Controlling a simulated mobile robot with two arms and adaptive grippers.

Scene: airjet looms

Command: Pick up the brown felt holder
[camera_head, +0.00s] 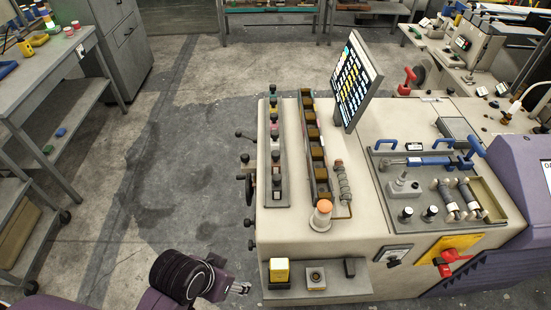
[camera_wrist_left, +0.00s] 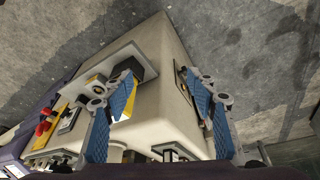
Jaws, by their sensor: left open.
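I cannot clearly tell which thing is the brown felt holder. A long dark rack with brown compartments (camera_head: 318,165) lies on top of the beige machine console (camera_head: 350,235). A brown box (camera_head: 18,235) sits on the lower shelf at the far left. My left gripper (camera_head: 240,289) is low at the front, beside the console's left front corner and apart from both brown things. In the left wrist view my left gripper (camera_wrist_left: 163,100) is open, with blue finger pads spread and nothing between them but the console behind. My right gripper is not in view.
A tilted screen (camera_head: 356,78) stands on the console. A yellow button box (camera_head: 279,271) and a small shelf jut from its front. Levers and a handwheel stick out on its left side. A grey workbench (camera_head: 50,60) stands at left. The floor between is clear.

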